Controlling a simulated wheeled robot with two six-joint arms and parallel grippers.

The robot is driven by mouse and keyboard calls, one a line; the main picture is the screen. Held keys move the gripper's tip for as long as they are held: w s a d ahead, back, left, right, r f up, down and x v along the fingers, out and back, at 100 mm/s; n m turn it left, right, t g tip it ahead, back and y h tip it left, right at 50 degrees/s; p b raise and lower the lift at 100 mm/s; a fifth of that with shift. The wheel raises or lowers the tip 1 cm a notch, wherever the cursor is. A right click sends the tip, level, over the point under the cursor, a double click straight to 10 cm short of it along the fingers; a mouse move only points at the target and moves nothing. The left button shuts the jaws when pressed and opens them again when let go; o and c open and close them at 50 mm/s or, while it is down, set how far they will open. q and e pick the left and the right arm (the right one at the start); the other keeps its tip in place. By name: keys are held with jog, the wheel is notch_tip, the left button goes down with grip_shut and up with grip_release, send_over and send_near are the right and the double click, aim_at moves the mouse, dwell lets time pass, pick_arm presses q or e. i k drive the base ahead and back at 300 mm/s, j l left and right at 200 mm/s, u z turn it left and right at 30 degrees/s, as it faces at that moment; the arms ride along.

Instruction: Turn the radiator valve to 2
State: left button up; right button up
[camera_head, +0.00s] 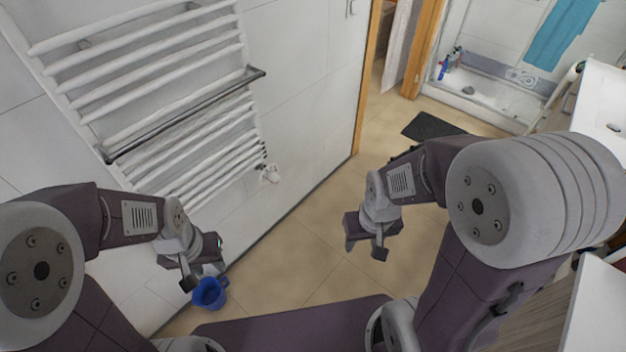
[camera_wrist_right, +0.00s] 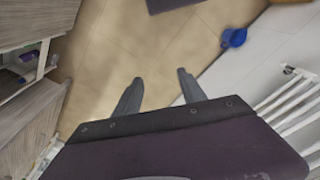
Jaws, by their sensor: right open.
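The white radiator (camera_head: 150,92) hangs on the tiled wall at the left in the head view. Its small white valve (camera_head: 268,174) sits at the lower right corner; the number on it is too small to read. My left gripper (camera_head: 205,276) is below and left of the valve, apart from it, with its fingers apart and nothing seen between them. My right gripper (camera_head: 365,249) is open and empty over the floor, to the right of and lower than the valve in the picture. In the right wrist view its two fingers (camera_wrist_right: 158,78) stand apart over bare floor.
A grey towel bar (camera_head: 185,115) crosses the radiator. A dark mat (camera_head: 432,127) lies near the shower. The tiled floor between is clear. Wooden cabinets (camera_wrist_right: 25,110) show left in the wrist view.

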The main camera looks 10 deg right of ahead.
aim_at(272, 176)
jog(key=i+j+z, duration=0.35)
jog(key=j, duration=0.35)
jog(key=i+j+z, duration=0.15)
jog(key=i+j, duration=0.15)
jog(key=j, duration=0.1)
